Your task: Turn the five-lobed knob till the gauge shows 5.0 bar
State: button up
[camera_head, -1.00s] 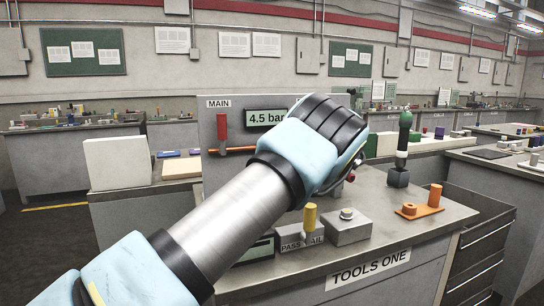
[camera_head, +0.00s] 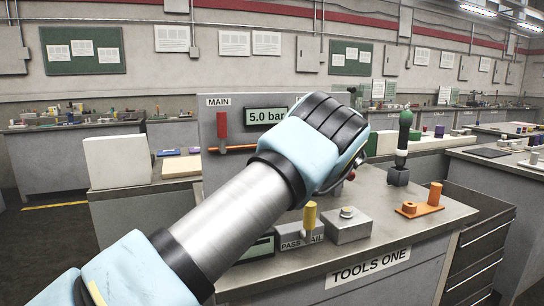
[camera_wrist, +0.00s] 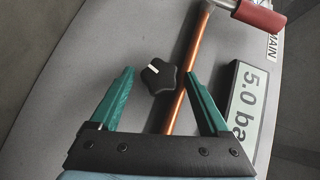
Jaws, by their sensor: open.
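The gauge (camera_head: 266,116) on the grey panel reads 5.0 bar in the head view. It also shows, turned sideways, in the wrist view (camera_wrist: 246,98). The black five-lobed knob (camera_wrist: 158,76) with a white pointer mark sits on the panel in the wrist view. My gripper (camera_wrist: 159,80) is open, its two green fingers on either side of the knob, with visible gaps between them and the lobes. In the head view my arm hides the knob and the fingers.
A copper pipe (camera_wrist: 188,75) runs past the knob to a red-handled lever (camera_wrist: 258,15).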

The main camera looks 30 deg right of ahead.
jog(key=b+v, duration=0.1)
jog(key=v, duration=0.9)
jog(key=shift+s+b, duration=0.2)
jog(key=shift+b, duration=0.15)
jog(key=shift+d, duration=0.1)
